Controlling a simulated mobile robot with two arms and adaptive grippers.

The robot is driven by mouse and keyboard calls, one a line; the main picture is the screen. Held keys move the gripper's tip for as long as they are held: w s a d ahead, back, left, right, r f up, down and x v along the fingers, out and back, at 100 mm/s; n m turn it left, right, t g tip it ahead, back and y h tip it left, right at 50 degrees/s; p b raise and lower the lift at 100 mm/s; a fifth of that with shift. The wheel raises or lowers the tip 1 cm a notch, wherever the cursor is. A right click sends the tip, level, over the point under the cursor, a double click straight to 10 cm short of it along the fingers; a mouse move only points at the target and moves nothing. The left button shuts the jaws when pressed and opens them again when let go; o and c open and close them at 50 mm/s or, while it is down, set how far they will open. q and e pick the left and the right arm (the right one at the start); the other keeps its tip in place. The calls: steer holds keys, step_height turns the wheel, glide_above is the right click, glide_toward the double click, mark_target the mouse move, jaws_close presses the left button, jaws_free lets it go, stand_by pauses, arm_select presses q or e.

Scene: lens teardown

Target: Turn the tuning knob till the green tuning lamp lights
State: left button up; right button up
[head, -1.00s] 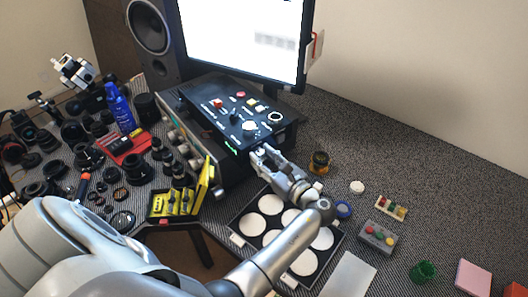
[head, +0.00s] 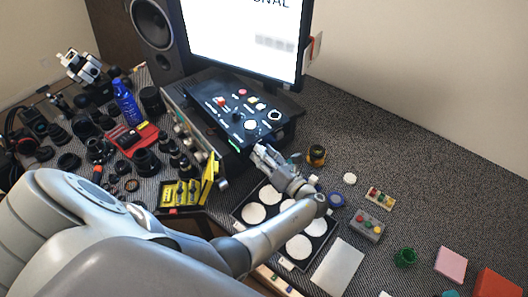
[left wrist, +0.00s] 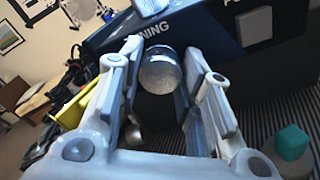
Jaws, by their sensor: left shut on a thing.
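The tuning knob (left wrist: 160,72) is a round silver knob on the front of the black console (head: 246,112). It sits under lettering that reads "NING" in the left wrist view. My left gripper (head: 262,155) is at the console's front edge, its fingers on either side of the knob and shut on it; it also shows in the left wrist view (left wrist: 160,85). In the head view the gripper hides the knob. A small green strip (head: 234,145) shows at the console's front top edge; I cannot tell whether it is the tuning lamp. My right gripper is out of view.
A black tray with white discs (head: 237,226) lies below my left arm. An open yellow case (head: 208,180) stands left of the gripper. A monitor (head: 245,35) stands behind the console. A grey button box (head: 366,228) lies to the right.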

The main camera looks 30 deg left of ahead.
arm_select(q)
steer(key=shift+r, duration=0.1)
stand_by(0.4)
steer(key=o, duration=1)
steer(key=shift+o, duration=0.2)
step_height(320, 180, up, 10)
